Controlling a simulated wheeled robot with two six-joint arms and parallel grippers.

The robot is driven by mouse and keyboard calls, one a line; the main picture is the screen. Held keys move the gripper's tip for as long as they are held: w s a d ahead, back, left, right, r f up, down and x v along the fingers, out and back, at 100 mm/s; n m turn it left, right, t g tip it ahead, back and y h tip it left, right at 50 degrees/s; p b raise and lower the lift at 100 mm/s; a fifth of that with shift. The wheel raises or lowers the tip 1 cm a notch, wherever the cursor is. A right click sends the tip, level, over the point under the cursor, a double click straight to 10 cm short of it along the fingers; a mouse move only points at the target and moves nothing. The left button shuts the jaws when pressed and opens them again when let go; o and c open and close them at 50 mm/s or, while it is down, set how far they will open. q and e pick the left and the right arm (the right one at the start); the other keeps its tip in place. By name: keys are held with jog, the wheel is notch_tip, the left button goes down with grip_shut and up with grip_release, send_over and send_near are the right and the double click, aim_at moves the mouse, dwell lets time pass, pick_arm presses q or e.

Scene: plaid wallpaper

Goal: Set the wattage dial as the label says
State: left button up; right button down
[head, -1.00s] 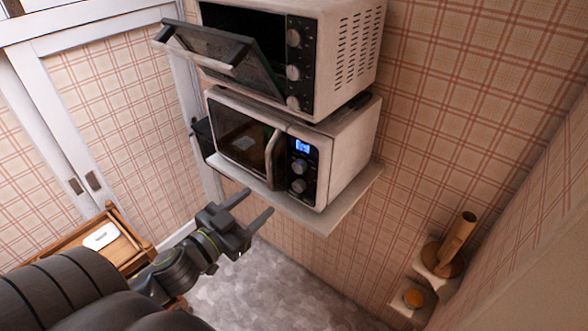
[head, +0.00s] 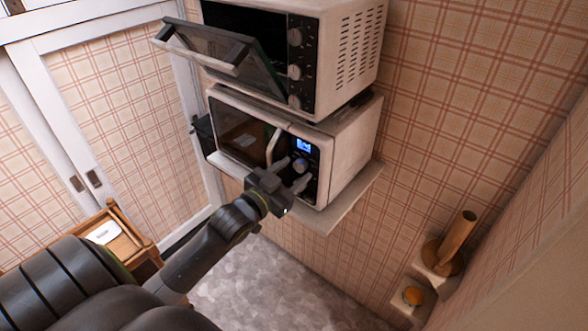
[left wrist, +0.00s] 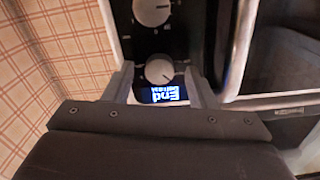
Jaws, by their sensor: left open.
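The white microwave (head: 352,150) has a dark control panel with a lit blue display (head: 304,146) and two round dials. The upper dial (head: 300,165) sits just below the display; the lower dial is mostly hidden behind my gripper. My left gripper (head: 292,175) is open in front of the panel. In the left wrist view the panel is upside down: the upper dial (left wrist: 159,70) lies between my two fingers, beside the display (left wrist: 165,93), whose inverted text seems to read "End". The lower dial (left wrist: 152,10) is at the top edge. I cannot tell whether the fingers touch the dial.
A toaster oven (head: 345,55) with its door (head: 220,50) hanging open stands above the microwave. The microwave rests on a wall shelf (head: 350,205). A wooden cart (head: 120,250) with a white card (head: 103,232) is at left. Small shelves (head: 440,285) hold a paper-roll stand (head: 457,243).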

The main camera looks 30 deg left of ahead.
pick_arm(q)
jog(key=shift+w, duration=0.45)
jog(key=c, duration=1)
jog(key=shift+o, duration=0.2)
